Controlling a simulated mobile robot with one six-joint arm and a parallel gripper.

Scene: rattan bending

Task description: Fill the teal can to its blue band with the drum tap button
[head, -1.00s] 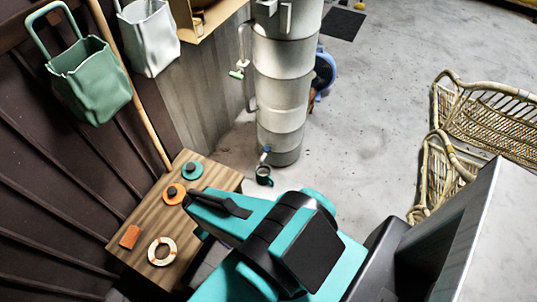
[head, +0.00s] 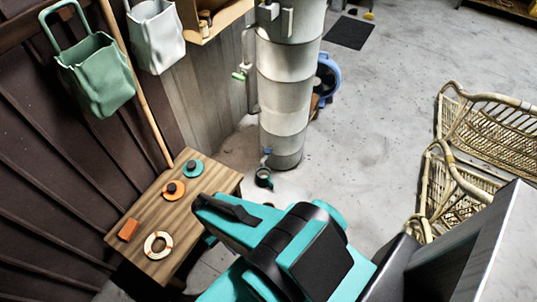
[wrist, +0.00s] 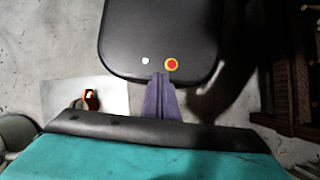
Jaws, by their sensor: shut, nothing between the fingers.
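The teal can (head: 264,178) is small and dark-rimmed. It stands on the floor in the head view at the foot of the tall grey drum column (head: 284,95). A blue tap (head: 267,151) sits on the column just above the can. I cannot make out the blue band or the level inside. A teal disc with a dark button (head: 192,169) and an orange one (head: 173,190) lie on the wooden table; I cannot tell which works the tap. My gripper (wrist: 161,78) is shut and empty in the wrist view; my arm hides it in the head view.
The table (head: 190,215) also holds an orange block (head: 128,229) and a pale ring (head: 149,243). Green (head: 97,80) and white (head: 154,40) bags hang on the left. Rattan seats (head: 490,115) stand at right. Floor between column and seats is clear.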

